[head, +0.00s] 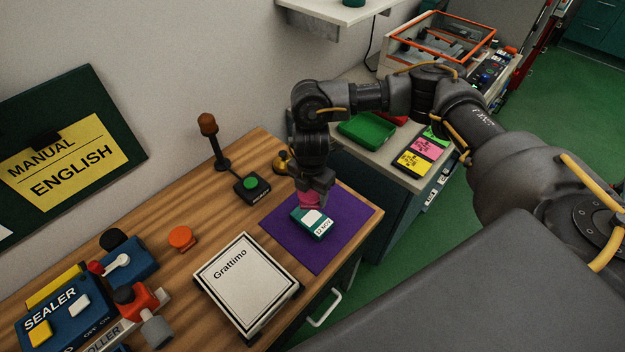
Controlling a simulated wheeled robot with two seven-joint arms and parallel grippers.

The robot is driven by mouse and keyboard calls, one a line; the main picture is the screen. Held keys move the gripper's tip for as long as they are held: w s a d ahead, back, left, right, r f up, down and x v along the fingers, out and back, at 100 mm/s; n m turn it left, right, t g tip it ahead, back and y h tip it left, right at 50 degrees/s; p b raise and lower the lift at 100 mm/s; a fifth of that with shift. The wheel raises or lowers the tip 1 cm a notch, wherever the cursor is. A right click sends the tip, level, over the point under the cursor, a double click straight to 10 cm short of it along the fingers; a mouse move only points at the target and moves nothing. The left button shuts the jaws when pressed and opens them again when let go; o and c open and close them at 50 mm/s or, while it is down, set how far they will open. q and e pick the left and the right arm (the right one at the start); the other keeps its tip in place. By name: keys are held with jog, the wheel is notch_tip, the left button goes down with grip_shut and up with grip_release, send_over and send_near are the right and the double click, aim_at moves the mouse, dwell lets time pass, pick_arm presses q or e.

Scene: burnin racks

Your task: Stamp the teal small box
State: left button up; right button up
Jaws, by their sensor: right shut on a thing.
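The teal small box (321,229) lies on a purple mat (352,213) near the right end of the wooden table. It has a white top patch and a white label with dark print on its front side. My right gripper (312,198) points down just above the box's far part. It is shut on a pink block (308,201), which looks like a stamp. The block's lower end is right at the box's top; I cannot tell whether they touch. My left gripper is out of view.
The blue sealer (60,315) is at left. A side cabinet holds a green tray (367,129) and coloured cards (425,149).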

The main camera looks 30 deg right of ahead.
jog(key=shift+d+n, duration=0.1)
jog(key=shift+n, duration=0.3)
jog(key=shift+f, duration=0.15)
jog(key=shift+f, duration=0.1)
notch_tip(320, 180, down, 6)
jog(key=b, duration=0.6)
jog(key=shift+b, duration=0.35)
jog(key=shift+r, duration=0.2)
jog(key=shift+f, duration=0.5)
jog(key=shift+s, duration=0.15)
dwell(1.5)
